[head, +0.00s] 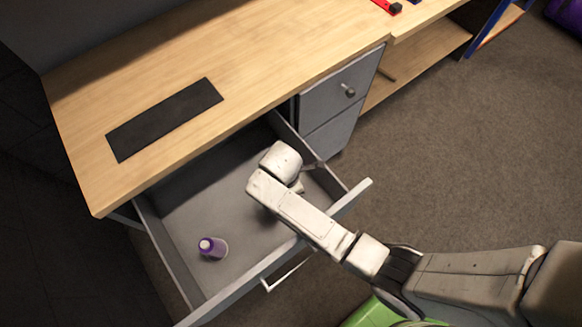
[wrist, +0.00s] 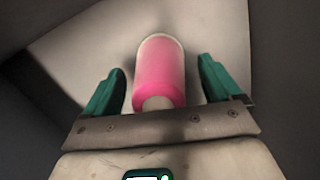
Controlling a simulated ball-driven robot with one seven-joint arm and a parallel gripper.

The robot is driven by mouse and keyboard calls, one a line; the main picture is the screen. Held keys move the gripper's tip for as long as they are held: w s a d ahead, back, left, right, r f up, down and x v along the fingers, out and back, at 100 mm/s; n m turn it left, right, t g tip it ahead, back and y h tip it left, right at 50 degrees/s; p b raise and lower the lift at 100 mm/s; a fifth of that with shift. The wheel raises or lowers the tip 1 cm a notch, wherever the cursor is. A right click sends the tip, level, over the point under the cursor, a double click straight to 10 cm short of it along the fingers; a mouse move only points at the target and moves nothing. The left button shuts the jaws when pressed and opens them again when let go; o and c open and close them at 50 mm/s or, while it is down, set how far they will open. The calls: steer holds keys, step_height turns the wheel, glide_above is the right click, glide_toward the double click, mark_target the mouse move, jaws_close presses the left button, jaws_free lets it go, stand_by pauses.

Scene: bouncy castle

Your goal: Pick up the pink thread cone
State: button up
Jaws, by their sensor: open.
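The pink thread cone (wrist: 160,72) shows in the wrist view, standing or lying on the grey drawer floor between my two green fingers. My gripper (wrist: 162,88) is open, with a finger on each side of the cone and a gap on both sides. In the head view my arm reaches over the drawer front into the open drawer (head: 240,262). My own wrist hides the gripper's fingers and the pink cone there.
The drawer walls and front surround my gripper. The wooden desk top (head: 230,60) overhangs the back, with a dark mat (head: 165,118) on it. A grey cabinet (head: 340,100) is to the right.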

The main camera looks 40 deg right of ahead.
steer(key=shift+c, duration=0.3)
steer(key=c, duration=1.2)
steer(key=shift+c, duration=0.2)
